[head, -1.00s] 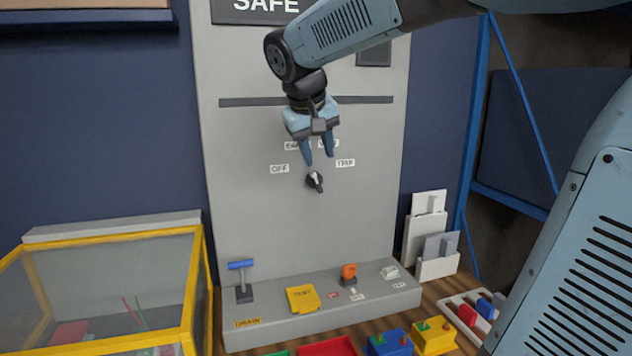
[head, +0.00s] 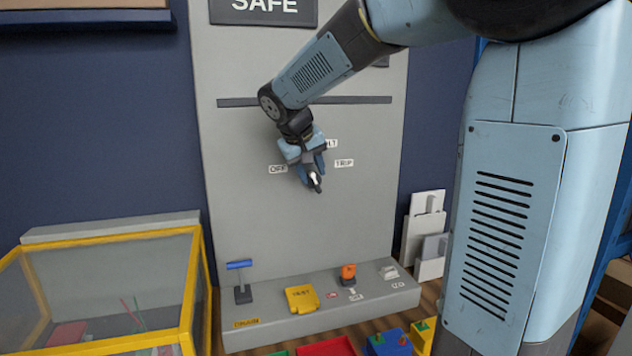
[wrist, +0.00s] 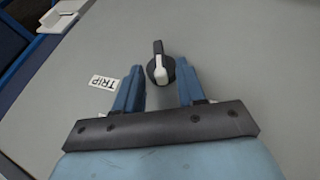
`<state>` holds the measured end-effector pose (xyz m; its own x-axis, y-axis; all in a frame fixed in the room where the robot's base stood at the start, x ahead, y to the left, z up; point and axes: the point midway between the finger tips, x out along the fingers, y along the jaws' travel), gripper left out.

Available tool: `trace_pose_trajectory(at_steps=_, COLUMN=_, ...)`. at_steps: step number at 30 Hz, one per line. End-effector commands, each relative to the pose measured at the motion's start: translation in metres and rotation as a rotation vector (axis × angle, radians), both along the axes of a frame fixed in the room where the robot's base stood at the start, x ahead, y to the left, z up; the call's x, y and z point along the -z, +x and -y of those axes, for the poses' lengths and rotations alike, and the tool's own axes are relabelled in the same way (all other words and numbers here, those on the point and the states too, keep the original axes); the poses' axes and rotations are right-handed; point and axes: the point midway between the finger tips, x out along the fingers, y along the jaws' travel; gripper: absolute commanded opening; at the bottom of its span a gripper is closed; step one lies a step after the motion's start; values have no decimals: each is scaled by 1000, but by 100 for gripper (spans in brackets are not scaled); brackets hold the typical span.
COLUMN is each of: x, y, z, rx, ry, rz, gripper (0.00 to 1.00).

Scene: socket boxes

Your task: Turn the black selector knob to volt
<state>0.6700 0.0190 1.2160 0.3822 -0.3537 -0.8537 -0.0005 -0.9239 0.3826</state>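The black selector knob (head: 318,187) with a white mark is on the grey panel, partly covered by my gripper in the head view. My gripper (head: 315,176) points down at it from above. In the wrist view the knob (wrist: 158,66) lies between the lines of the two blue fingers, around their tips, and the fingers (wrist: 159,80) are open with a gap on each side. The knob's white mark faces the gripper's palm there. The OFF label (head: 278,169) is left of the knob, the TRIP label (head: 344,163) right. A label ending in "LT" (head: 331,143) is partly hidden above.
A yellow-framed case (head: 190,290) stands left. The panel around the knob is flat and clear.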

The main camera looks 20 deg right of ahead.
Motion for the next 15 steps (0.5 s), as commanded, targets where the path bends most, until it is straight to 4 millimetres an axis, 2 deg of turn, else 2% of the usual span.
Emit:
trace_pose_trajectory(at_steps=6, x=25, y=11, z=10, rx=-1, ry=-1, rz=-3, gripper=39)
trace_pose_trajectory(at_steps=15, x=34, y=15, z=14, rx=-1, ry=0, rz=1, gripper=39)
